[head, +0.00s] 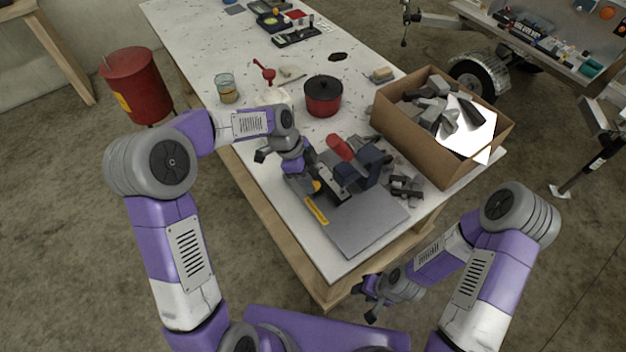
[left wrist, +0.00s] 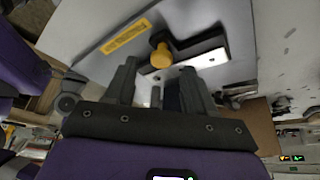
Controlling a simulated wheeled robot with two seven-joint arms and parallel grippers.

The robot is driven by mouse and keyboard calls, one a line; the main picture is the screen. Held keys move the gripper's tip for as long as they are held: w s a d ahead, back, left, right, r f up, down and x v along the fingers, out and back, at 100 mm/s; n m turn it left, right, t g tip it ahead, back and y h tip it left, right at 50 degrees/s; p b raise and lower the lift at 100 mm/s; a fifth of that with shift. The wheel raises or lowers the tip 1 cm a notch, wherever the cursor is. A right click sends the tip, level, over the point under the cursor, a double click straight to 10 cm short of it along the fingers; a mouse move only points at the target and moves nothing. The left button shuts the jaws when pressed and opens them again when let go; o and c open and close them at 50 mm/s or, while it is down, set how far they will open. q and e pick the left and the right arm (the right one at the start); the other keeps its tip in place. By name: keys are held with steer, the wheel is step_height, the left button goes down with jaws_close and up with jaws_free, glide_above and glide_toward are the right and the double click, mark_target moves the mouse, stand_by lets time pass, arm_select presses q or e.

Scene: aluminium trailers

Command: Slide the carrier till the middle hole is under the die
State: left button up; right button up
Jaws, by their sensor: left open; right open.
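The press stands on a grey base plate (head: 365,225), with a dark blue body (head: 372,160) and a red handle (head: 339,147). The carrier, a light metal bar (head: 331,183), lies beside the body; it also shows in the left wrist view (left wrist: 205,60). A yellow knob (left wrist: 161,56) is at its near end. My left gripper (head: 306,178) is open over the press's left side; in the left wrist view its fingertips (left wrist: 160,68) flank the knob, contact unclear. The die and middle hole cannot be made out. My right gripper (head: 368,297) is open and empty beyond the table's front edge.
A cardboard box (head: 410,128) of grey parts stands right of the press, with loose dark pieces (head: 405,186) between them. A red pot (head: 323,95) and a glass (head: 226,90) stand behind. The plate's front part is clear.

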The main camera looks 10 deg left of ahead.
mark_target(324, 183)
arm_select(q)
steer(key=shift+x, duration=1.2)
steer(key=shift+w, duration=0.1)
jaws_close()
